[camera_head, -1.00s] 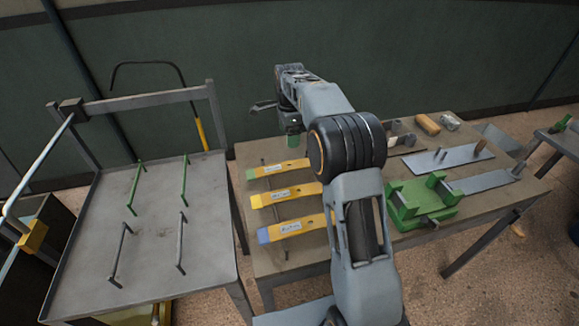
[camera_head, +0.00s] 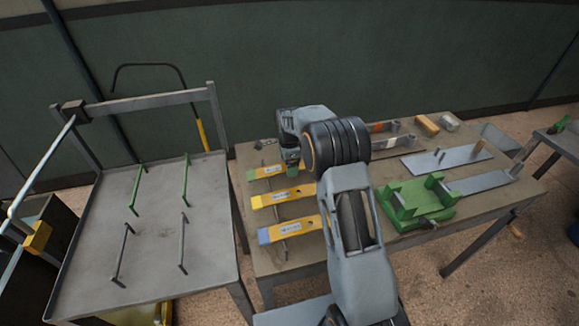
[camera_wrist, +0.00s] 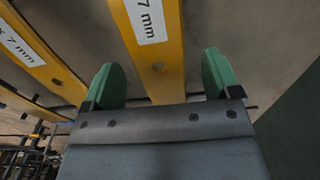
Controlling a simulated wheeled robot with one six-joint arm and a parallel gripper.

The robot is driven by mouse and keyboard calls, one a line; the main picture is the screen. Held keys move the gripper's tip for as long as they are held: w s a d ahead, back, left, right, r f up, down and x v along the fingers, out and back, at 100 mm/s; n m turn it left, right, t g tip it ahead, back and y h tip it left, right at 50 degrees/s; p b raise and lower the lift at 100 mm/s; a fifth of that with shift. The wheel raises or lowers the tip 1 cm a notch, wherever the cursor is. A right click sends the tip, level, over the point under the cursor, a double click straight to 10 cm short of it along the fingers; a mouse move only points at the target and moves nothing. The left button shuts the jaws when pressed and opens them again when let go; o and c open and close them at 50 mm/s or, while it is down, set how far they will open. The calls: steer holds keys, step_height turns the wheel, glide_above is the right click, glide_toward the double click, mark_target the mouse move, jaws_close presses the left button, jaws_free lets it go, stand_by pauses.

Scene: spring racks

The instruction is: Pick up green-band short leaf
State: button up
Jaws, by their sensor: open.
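The green-band short leaf (camera_head: 265,172) is a flat yellow bar with a green end, farthest back of three yellow leaves on the table. My gripper (camera_head: 292,168) is low over its right part and hides some of it. In the wrist view, my open gripper (camera_wrist: 160,66) has one green finger on each side of a yellow leaf (camera_wrist: 157,72) with a white "7 mm" label. By position this looks like the green-band leaf, but its band is out of that view. I cannot tell whether the fingers touch it.
Two more leaves, yellow-band (camera_head: 258,201) and blue-band (camera_head: 265,236), lie in front of it. A green fixture (camera_head: 415,203) and grey plates (camera_head: 440,158) are on the table's right. A grey rack cart (camera_head: 95,250) with upright pegs stands left.

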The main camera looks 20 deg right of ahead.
steer(key=shift+f, duration=0.5)
steer(key=shift+c, duration=0.4)
steer(key=shift+r, duration=0.1)
steer(key=c, duration=1.2)
